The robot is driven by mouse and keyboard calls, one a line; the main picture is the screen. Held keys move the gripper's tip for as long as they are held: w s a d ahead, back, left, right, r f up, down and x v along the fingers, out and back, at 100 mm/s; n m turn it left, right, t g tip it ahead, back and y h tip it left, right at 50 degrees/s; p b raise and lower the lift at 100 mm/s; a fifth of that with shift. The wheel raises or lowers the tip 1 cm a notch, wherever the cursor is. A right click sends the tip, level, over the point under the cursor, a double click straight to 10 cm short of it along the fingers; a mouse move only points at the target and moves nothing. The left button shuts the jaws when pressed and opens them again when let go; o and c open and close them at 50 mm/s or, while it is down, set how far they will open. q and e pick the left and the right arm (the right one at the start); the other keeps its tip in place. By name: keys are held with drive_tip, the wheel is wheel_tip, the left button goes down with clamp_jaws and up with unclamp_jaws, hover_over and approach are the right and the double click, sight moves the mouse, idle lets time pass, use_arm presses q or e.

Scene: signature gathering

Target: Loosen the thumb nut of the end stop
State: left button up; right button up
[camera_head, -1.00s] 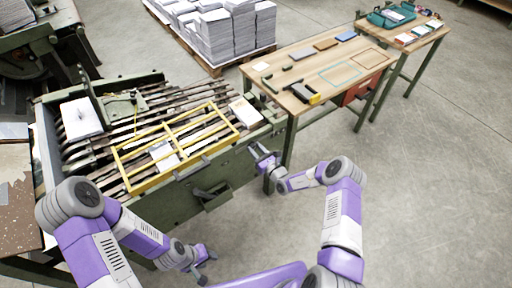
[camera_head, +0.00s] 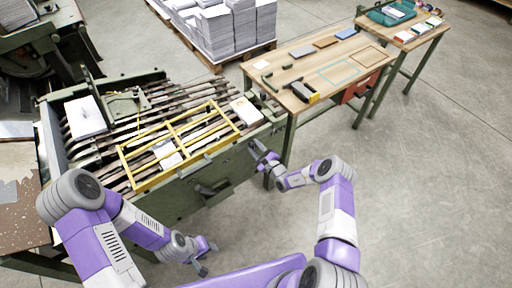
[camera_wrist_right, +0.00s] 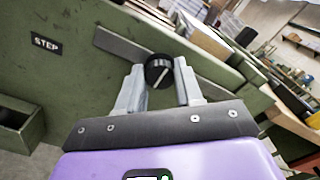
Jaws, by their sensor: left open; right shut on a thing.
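My right gripper (camera_wrist_right: 158,85) is shut on a round black knob (camera_wrist_right: 158,68) with a white line across its face, at the green side of the machine. In the head view this gripper (camera_head: 262,156) is at the machine's front right corner. I cannot tell whether this knob is the thumb nut. A green bracket (camera_head: 124,103) stands on the machine's slats, perhaps the end stop; no nut can be made out on it. My left gripper (camera_head: 207,258) is open and empty, low in front of the machine.
A yellow frame (camera_head: 141,184) lies over the slats. A "STEP" label (camera_wrist_right: 46,43) and a grey bar (camera_wrist_right: 117,45) are left of the knob. A wooden table (camera_head: 285,66) stands to the right. The floor (camera_head: 430,190) at right is clear.

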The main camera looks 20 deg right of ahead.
idle(0.3)
drive_tip(key=o, duration=1)
drive_tip(key=shift+o, duration=0.2)
drive_tip(key=p+v, duration=0.2)
drive_tip(key=v, duration=0.5)
drive_tip(key=shift+s, duration=0.3)
drive_tip(key=shift+d, duration=0.1)
